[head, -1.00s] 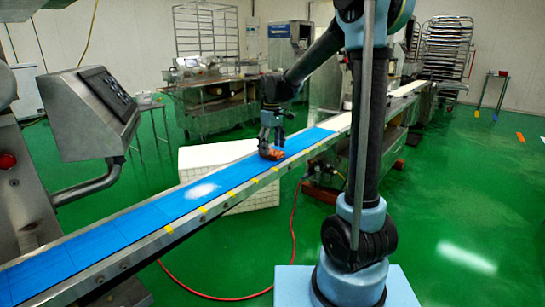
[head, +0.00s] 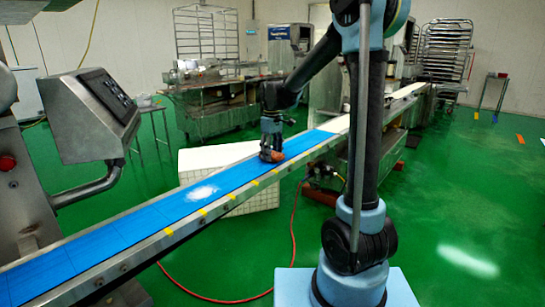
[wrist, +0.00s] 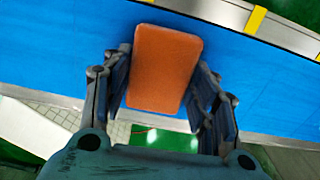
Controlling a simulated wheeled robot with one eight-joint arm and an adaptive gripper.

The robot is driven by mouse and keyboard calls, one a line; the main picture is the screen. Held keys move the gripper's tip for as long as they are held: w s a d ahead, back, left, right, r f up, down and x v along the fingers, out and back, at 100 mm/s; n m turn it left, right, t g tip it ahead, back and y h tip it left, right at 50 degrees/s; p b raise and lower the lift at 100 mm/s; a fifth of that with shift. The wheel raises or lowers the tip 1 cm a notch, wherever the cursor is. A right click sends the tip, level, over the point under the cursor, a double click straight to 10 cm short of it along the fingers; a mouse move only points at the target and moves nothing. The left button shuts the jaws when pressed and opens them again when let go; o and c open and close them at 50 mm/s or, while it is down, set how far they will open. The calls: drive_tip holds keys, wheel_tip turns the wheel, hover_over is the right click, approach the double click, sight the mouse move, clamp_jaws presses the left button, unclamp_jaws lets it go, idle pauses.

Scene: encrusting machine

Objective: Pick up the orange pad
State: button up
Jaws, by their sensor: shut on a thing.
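The orange pad (wrist: 163,70) is a flat rounded rectangle over the blue conveyor belt (wrist: 60,45) in the wrist view. My gripper (head: 272,153) points down at the belt, with its fingers on either side of the pad. It is shut on the pad. In the head view the pad (head: 276,157) is small and partly covered by the fingers, low at the belt surface. I cannot tell whether it still touches the belt.
The belt has a metal side rail with yellow marks (head: 222,197) along its near edge. A control panel (head: 95,100) stands at the left. A white crate (head: 250,200) is below the belt. A metal table (head: 215,105) stands behind. Green floor is open at the right.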

wheel_tip(320, 180, up, 10)
idle(0.6)
drive_tip(key=shift+o, duration=0.6)
